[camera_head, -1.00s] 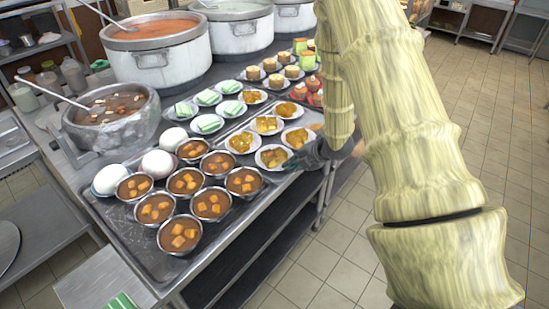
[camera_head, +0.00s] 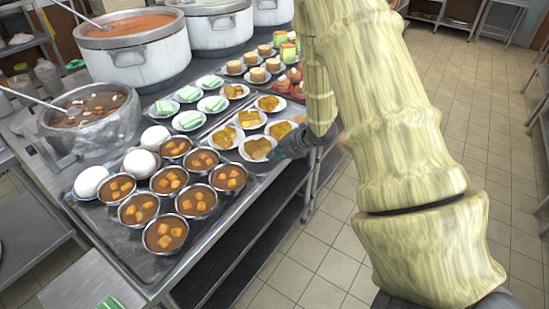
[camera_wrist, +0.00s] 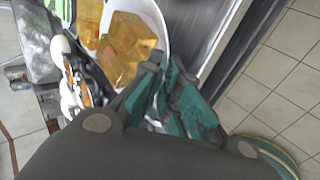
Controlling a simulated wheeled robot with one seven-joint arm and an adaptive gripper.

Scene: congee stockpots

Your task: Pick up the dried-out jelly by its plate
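Several white plates of amber jelly pieces stand on the metal tray in the head view. The nearest jelly plate (camera_head: 257,148) is at the tray's front edge. My gripper (camera_head: 290,146) is at this plate's right side. In the wrist view, amber jelly (camera_wrist: 128,48) lies on a white plate (camera_wrist: 157,22), and my gripper's teal fingers (camera_wrist: 166,92) are close together at its near rim. I cannot tell whether the rim is between the fingers. Which jelly is dried out is not clear.
Several brown soup bowls (camera_head: 165,233) and white domed things (camera_head: 91,181) stand left of the jelly plates. Green-striped slices (camera_head: 187,121) and cakes (camera_head: 257,75) lie behind. Large pots (camera_head: 131,52) line the back. Tiled floor (camera_head: 330,250) is open to the right.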

